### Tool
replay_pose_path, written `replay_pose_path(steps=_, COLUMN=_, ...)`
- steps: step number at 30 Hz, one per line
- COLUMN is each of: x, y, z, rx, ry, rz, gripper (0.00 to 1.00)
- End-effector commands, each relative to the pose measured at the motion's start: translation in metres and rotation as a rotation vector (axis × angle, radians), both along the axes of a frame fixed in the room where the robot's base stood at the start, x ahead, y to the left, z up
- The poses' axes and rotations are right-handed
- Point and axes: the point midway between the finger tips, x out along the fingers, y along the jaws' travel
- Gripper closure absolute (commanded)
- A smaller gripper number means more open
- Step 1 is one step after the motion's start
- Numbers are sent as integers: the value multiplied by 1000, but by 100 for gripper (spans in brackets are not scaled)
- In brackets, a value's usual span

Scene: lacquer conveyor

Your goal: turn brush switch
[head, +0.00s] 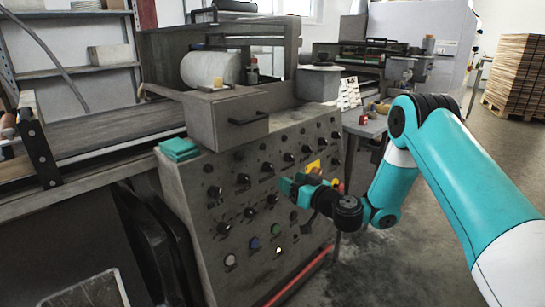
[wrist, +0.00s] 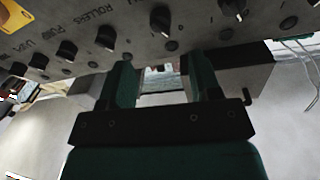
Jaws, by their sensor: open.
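The grey control panel (head: 205,240) carries rows of black rotary knobs, several of them along the upper row, such as one knob (head: 266,168) left of my gripper. I cannot tell which knob is the brush switch, as the labels are too small in the head view. My gripper (head: 290,186) is in front of the panel's right part, with its fingers pointing left. In the wrist view my gripper (wrist: 160,78) is open and empty. A black knob (wrist: 160,18) shows beyond the gap between the fingers, apart from them. Another knob (wrist: 109,36) sits beside a partly readable label.
A yellow plate (head: 313,166) is on the panel behind my gripper. Coloured push buttons, one blue (head: 255,243) and one green (head: 275,229), sit low on the panel. Open floor (head: 425,265) lies to the right.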

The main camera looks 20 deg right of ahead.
Motion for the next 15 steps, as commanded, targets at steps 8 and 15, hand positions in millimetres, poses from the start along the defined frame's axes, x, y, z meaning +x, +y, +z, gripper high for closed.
replay_pose_path(steps=8, x=16, y=5, z=8, rx=0, ry=1, rz=0, gripper=42)
replay_pose_path(steps=15, x=24, y=9, z=8, rx=1, ry=3, rz=1, gripper=42)
